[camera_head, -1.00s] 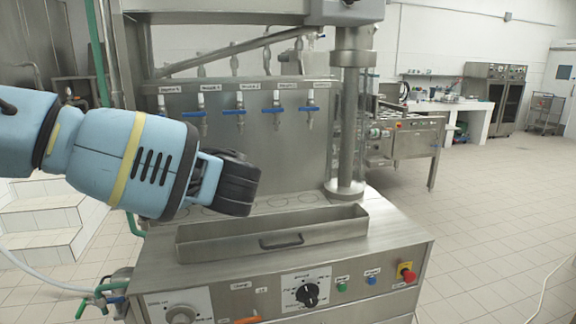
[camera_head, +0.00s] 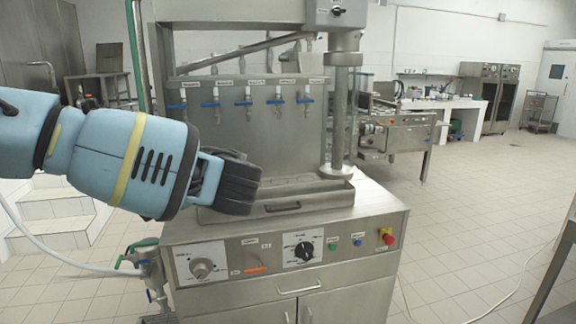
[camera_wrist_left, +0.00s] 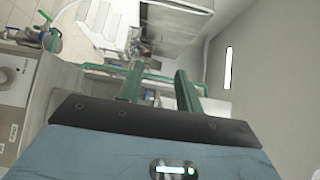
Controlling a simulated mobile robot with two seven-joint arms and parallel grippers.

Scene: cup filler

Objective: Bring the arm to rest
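My left arm comes in from the left in the head view and hangs in front of the filling machine. Its black gripper end (camera_head: 238,186) is in front of the machine's tray, and the fingertips cannot be made out there. In the left wrist view two green finger-like bars (camera_wrist_left: 159,84) stand apart with nothing between them. My right gripper is in neither view.
The steel cup filler (camera_head: 375,208) has a row of blue-handled taps, a tray (camera_head: 318,196) and a front panel with knobs. A metal table or frame edge (camera_head: 560,255) shows at the lower right. Tiled floor lies open between them.

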